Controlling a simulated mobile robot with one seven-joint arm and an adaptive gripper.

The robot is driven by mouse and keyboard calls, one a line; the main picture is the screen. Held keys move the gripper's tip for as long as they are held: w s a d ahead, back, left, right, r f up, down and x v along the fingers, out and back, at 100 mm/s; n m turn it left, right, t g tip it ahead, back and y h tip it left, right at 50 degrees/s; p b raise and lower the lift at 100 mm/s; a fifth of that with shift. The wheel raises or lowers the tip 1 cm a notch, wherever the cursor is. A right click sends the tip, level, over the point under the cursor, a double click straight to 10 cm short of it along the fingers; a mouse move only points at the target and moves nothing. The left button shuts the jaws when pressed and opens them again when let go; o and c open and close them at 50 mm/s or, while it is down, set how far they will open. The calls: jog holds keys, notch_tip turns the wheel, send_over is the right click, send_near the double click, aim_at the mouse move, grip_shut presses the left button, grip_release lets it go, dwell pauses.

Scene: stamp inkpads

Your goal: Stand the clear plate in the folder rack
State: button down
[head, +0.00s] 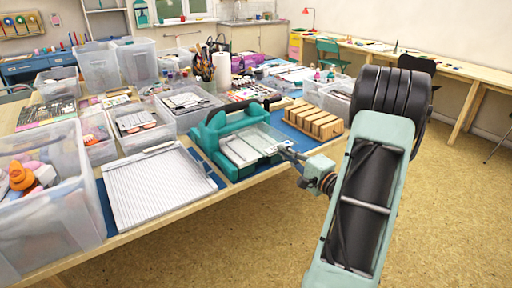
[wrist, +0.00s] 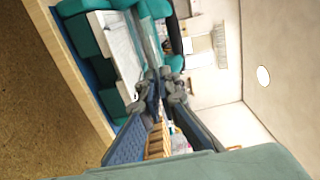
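The clear plate (head: 268,136) is a see-through sheet at the front right of the teal stamp press (head: 212,130), over its white bed. It also shows in the wrist view (wrist: 151,48), edge-on, running away from my fingertips. My gripper (head: 288,152) is at the plate's near right edge; in the wrist view its fingers (wrist: 160,88) come together on that edge. The wooden folder rack (head: 314,120), with several upright slats, stands right of the press. Part of it shows between my fingers in the wrist view (wrist: 156,142). I cannot tell whether the plate touches the press.
A white ruled board (head: 158,186) lies left of the press. Clear bins (head: 45,215) crowd the table's left, with more bins and stationery behind. A blue mat (head: 296,142) lies under the rack. The floor right of the table is open.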

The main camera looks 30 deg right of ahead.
jog(key=s+d+r+b, duration=0.1)
jog(key=s+r+b, duration=0.1)
jog(key=s, duration=1.4)
jog(key=shift+s+d+r+b, duration=0.15)
jog(key=shift+s+r+b, duration=0.2)
jog(key=shift+b, duration=0.3)
jog(key=shift+w+f+n, duration=0.1)
jog(key=shift+f+n, duration=0.05)
jog(key=shift+n, duration=0.15)
